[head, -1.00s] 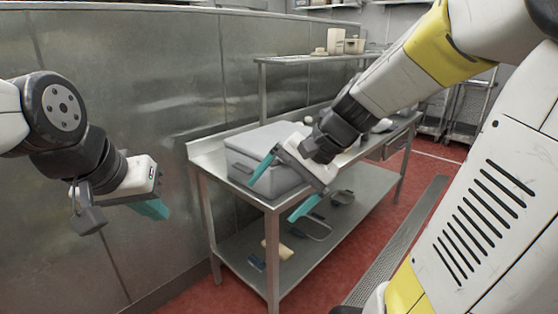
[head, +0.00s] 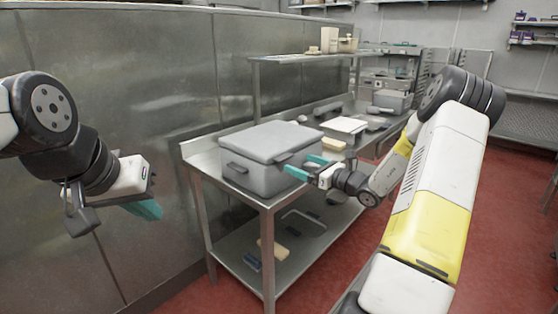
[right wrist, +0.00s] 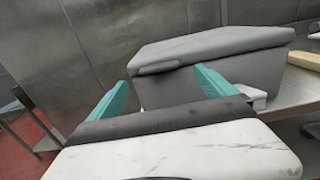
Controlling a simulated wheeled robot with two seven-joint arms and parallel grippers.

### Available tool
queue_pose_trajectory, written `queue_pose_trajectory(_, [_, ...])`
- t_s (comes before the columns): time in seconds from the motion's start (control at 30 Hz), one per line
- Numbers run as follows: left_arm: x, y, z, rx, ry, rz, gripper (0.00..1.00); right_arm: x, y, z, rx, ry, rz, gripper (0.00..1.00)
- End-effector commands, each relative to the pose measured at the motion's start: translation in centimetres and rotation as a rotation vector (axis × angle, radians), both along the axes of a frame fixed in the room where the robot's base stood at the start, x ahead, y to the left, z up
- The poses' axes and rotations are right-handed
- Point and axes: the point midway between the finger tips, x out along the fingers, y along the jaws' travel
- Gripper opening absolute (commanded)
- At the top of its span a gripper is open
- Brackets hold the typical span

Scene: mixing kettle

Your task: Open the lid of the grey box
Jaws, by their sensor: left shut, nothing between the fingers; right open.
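The grey box (head: 268,155) stands on the near end of the steel table with its lid (head: 271,140) shut. In the right wrist view the box (right wrist: 215,82) fills the upper middle, and a lip of its lid (right wrist: 212,44) juts out on the near side. My right gripper (head: 312,168) is open and empty, at the right side of the box just below the lid's edge. I cannot tell whether its teal fingers touch the box. My left gripper (head: 150,208) is shut and empty, well to the left, in front of the metal wall.
The steel table (head: 200,158) also holds a white board (head: 344,125), a beige block (head: 333,144) and a smaller grey container (head: 392,100) further back. A lower shelf (head: 235,262) carries several items. A metal wall (head: 130,100) stands behind on the left.

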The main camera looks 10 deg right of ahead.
Motion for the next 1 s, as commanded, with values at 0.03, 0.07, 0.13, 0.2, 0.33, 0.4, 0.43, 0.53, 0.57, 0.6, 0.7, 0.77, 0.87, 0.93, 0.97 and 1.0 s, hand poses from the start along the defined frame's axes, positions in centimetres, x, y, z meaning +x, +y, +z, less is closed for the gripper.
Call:
queue_pose_trajectory(0.03, [0.0, 0.0, 0.0, 0.000, 0.000, 0.000, 0.00, 0.7, 0.7, 0.0, 0.001, 0.001, 0.004, 0.95])
queue_pose_trajectory(0.07, [0.0, 0.0, 0.0, 0.000, 0.000, 0.000, 0.00, 1.1, 1.0, 0.0, 0.001, 0.001, 0.004, 0.95])
queue_pose_trajectory(0.13, [0.0, 0.0, 0.0, 0.000, 0.000, 0.000, 0.00, 2.0, 1.7, 0.0, -0.001, -0.001, 0.004, 0.95])
queue_pose_trajectory(0.2, [0.0, 0.0, 0.0, 0.000, 0.000, 0.000, 0.00, 2.9, 2.5, 0.0, -0.001, 0.001, 0.004, 0.95])
queue_pose_trajectory(0.33, [0.0, 0.0, 0.0, 0.000, 0.000, 0.000, 0.00, 4.1, 3.4, 0.0, -0.003, 0.000, 0.004, 0.95])
queue_pose_trajectory(0.4, [0.0, 0.0, 0.0, 0.000, 0.000, 0.000, 0.00, 4.5, 3.7, 0.0, -0.003, 0.000, 0.003, 0.95])
queue_pose_trajectory(0.43, [0.0, 0.0, 0.0, 0.000, 0.000, 0.000, 0.00, 4.7, 3.8, 0.0, -0.003, 0.000, 0.002, 0.95])
queue_pose_trajectory(0.53, [0.0, 0.0, 0.0, 0.000, 0.000, 0.000, 0.00, 4.8, 3.9, 0.0, -0.002, 0.001, 0.002, 0.95])
queue_pose_trajectory(0.57, [0.0, 0.0, 0.0, 0.000, 0.000, 0.000, 0.00, 4.9, 3.9, 0.0, -0.002, 0.001, 0.002, 0.95])
queue_pose_trajectory(0.6, [0.0, 0.0, 0.0, 0.000, 0.000, 0.000, 0.00, 4.9, 3.9, 0.0, -0.003, 0.000, 0.002, 0.95])
queue_pose_trajectory(0.7, [0.0, 0.0, 0.0, 0.000, 0.000, 0.000, 0.00, 4.8, 3.9, 0.0, -0.003, 0.001, 0.003, 0.95])
queue_pose_trajectory(0.77, [0.0, 0.0, 0.0, 0.000, 0.000, 0.000, 0.00, 4.8, 3.9, 0.0, -0.003, 0.001, 0.003, 0.89])
queue_pose_trajectory(0.87, [0.0, 0.0, 0.0, 0.000, 0.000, 0.000, 0.00, 4.8, 3.9, 0.0, -0.003, 0.001, 0.003, 0.69])
queue_pose_trajectory(0.93, [0.0, 0.0, 0.0, 0.000, 0.000, 0.000, 0.00, 4.8, 3.9, 0.0, -0.003, 0.001, 0.003, 0.55])
queue_pose_trajectory(0.97, [0.0, 0.0, 0.0, 0.000, 0.000, 0.000, 0.00, 4.8, 3.9, 0.0, -0.003, 0.001, 0.003, 0.49])
queue_pose_trajectory(1.0, [0.0, 0.0, 0.0, 0.000, 0.000, 0.000, 0.00, 4.8, 3.9, 0.0, -0.003, 0.001, 0.003, 0.42])
